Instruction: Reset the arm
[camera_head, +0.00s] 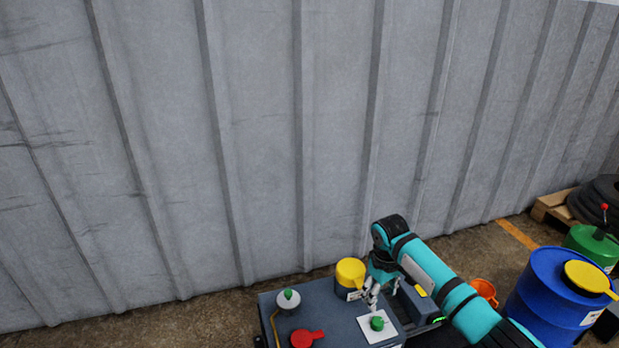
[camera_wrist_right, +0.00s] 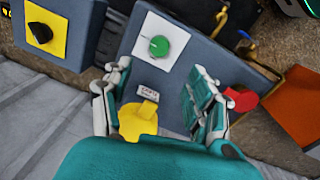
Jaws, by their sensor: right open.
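My right arm comes in from the lower right in the head view, and its teal and white right gripper (camera_head: 370,292) is over the grey control box (camera_head: 330,318). In the right wrist view the right gripper (camera_wrist_right: 153,85) has its fingers spread apart with nothing held between them. A yellow handle (camera_head: 350,272) lies just beside the gripper; it also shows between the finger bases in the wrist view (camera_wrist_right: 138,124). A green knob on a white plate (camera_head: 377,323) is just in front of the fingers. My left gripper is not in view.
A red handle (camera_head: 306,338) and a green-topped white button (camera_head: 288,299) are on the box's left part. A black knob on a yellow plate (camera_wrist_right: 40,33) is nearby. A blue barrel (camera_head: 552,295) and orange bucket (camera_head: 484,290) stand right. A corrugated wall (camera_head: 250,130) rises behind.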

